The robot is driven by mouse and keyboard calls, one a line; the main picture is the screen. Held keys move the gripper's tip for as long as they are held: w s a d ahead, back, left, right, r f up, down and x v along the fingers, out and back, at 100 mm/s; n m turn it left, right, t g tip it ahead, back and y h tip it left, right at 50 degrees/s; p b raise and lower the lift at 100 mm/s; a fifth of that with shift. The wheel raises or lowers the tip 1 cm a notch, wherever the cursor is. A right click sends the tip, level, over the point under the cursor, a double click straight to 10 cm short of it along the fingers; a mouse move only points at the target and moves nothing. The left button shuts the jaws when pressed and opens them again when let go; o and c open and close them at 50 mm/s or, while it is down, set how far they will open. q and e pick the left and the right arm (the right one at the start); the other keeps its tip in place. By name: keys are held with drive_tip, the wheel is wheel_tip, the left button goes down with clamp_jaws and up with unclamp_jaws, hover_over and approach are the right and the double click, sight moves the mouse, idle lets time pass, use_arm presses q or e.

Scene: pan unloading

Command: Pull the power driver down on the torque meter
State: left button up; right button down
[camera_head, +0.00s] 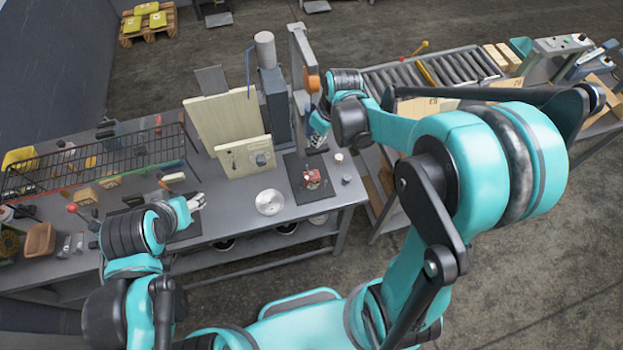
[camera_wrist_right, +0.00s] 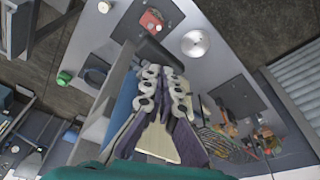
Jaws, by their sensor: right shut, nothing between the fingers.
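A small red device (camera_head: 312,179), which looks like the torque meter, sits on a dark mat on the bench. It also shows in the right wrist view (camera_wrist_right: 152,22). Behind it rises a grey upright stand (camera_head: 299,50) with an orange part (camera_head: 313,83) on its side; I cannot clearly make out the power driver there. My right gripper (camera_head: 318,136) is beside the stand, above and behind the red device, apart from it. In the right wrist view its fingers (camera_wrist_right: 165,85) are shut and empty, with a dark bar close by. My left gripper (camera_head: 196,202) hovers over the left dark mat; its finger gap is unclear.
A silver bowl (camera_head: 269,202) stands left of the red device. Cream panels (camera_head: 245,156) and a black wire rack (camera_head: 95,165) stand farther left. A roller conveyor (camera_head: 440,70) is at the back right. The bench's front edge runs just before the bowl.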

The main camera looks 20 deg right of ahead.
drive_tip(key=s+d+b+x, duration=0.1)
drive_tip(key=s+b+x, duration=0.1)
drive_tip(key=b+x, duration=0.6)
drive_tip(key=s+d+f+b+x, duration=0.1)
drive_tip(key=b+x, duration=0.8)
drive_tip(key=x, duration=0.1)
drive_tip(key=shift+s+f, duration=0.25)
drive_tip(key=shift+s, duration=0.15)
idle(1.9)
drive_tip(key=shift+d, duration=0.1)
drive_tip(key=shift+s+f+b, duration=0.1)
drive_tip(key=shift+f+b, duration=0.05)
drive_tip(key=shift+b, duration=0.3)
idle(0.6)
idle(0.7)
drive_tip(key=shift+w+a+r+p+v, duration=0.2)
drive_tip(key=shift+w+a+p+v, duration=0.4)
drive_tip(key=shift+p+v, duration=2.65)
drive_tip(key=shift+w+a+r+p+v, duration=0.3)
drive_tip(key=shift+w+p+v, duration=0.65)
drive_tip(key=shift+p+v, duration=2.3)
drive_tip(key=shift+w+a+r+p+v, duration=0.15)
drive_tip(key=shift+w+a+p+v, duration=0.45)
drive_tip(key=shift+p+v, duration=2.6)
